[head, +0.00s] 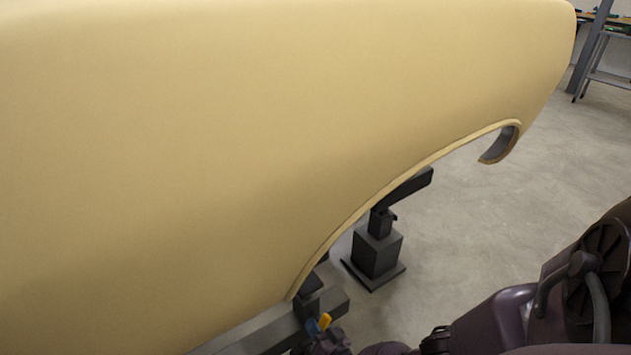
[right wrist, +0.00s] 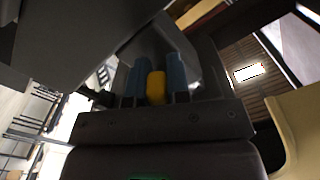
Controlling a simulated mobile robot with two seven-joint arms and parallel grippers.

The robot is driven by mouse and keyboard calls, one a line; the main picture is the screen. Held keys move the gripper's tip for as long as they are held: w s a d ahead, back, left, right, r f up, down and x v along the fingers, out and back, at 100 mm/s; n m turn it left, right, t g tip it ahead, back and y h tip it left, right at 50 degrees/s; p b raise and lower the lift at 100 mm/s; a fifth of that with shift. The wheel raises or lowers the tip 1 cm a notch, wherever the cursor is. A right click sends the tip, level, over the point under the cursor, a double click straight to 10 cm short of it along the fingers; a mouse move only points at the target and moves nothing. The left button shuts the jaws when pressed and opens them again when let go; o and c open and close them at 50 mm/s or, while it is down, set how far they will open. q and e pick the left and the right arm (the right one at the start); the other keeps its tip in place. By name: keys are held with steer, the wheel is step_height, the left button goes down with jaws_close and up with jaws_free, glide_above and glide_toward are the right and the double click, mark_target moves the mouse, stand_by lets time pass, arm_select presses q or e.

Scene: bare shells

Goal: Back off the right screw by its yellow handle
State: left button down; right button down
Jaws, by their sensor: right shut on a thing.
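The screw's yellow handle (head: 325,321) shows at the bottom of the head view, beside the end of a dark grey beam (head: 333,302). My right gripper (head: 317,325) is at the handle, with a blue fingertip against it. In the right wrist view the yellow handle (right wrist: 156,88) sits between the two blue fingers of my right gripper (right wrist: 156,80), which is shut on it. The screw's shaft is hidden in both views. My left gripper is not in view.
A large cream car body shell (head: 250,130) fills the left and middle, its wheel-arch edge curving above the beam. A dark stand (head: 377,252) stands on the floor behind. A workbench (head: 606,75) is at the far right.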

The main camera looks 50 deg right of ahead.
steer(key=n, duration=0.2)
steer(key=n+p, duration=0.1)
steer(key=n, duration=0.1)
steer(key=shift+s+d+f, duration=0.2)
steer(key=shift+d+f, duration=0.05)
steer(key=shift+f, duration=0.05)
steer(key=shift+d+n, duration=0.1)
steer(key=shift+n, duration=0.4)
stand_by(0.4)
steer(key=c, duration=1.1)
jaws_free()
steer(key=shift+r, duration=0.15)
